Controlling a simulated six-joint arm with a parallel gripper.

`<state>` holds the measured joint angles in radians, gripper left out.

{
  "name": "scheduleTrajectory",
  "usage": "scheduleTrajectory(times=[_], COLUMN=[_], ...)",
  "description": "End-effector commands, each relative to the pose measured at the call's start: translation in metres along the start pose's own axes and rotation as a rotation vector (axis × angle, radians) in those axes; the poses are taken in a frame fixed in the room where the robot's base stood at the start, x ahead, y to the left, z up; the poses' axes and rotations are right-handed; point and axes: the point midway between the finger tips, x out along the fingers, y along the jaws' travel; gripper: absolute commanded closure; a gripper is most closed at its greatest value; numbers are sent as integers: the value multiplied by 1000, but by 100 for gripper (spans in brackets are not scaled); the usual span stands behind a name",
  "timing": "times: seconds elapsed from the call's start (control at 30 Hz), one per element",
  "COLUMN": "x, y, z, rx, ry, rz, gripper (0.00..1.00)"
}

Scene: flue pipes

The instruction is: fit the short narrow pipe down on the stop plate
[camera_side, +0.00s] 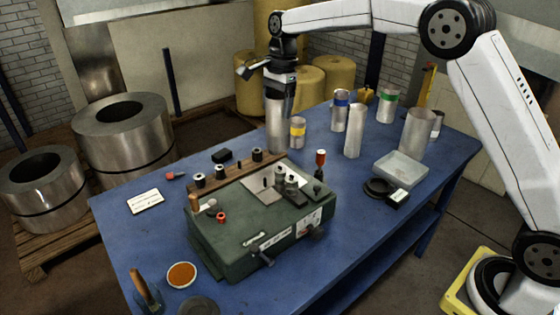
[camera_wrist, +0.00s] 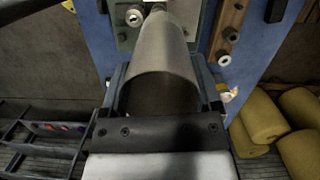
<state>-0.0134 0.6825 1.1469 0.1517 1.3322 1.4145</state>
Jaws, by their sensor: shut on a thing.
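My gripper (camera_side: 281,82) is shut on a plain grey metal pipe (camera_side: 278,125), which hangs upright behind the green machine (camera_side: 262,235). The pipe also shows in the wrist view (camera_wrist: 165,52), its open end towards the camera, between the two fingers of my gripper (camera_wrist: 162,95). Its lower end is close to the table's far side; I cannot tell whether it touches. A pale flat plate (camera_side: 258,196), perhaps the stop plate, lies on top of the machine, with small clamps on it. A short pipe with a yellow band (camera_side: 298,133) stands just right of the held pipe.
Blue-banded (camera_side: 340,112) and green-banded (camera_side: 386,107) pipes, a tall plain pipe (camera_side: 354,132) and a wide pipe (camera_side: 416,134) stand on the blue table (camera_side: 130,225). A grey tray (camera_side: 400,169) lies at right. A wooden rail with black knobs (camera_side: 235,173) runs behind the plate.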

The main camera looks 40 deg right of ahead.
Motion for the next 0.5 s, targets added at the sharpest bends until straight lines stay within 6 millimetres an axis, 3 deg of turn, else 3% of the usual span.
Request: scheduleTrajectory(times=[0.5], x=[22], y=[0], z=[-4], rx=[0], ry=[0], rz=[0], gripper=[100])
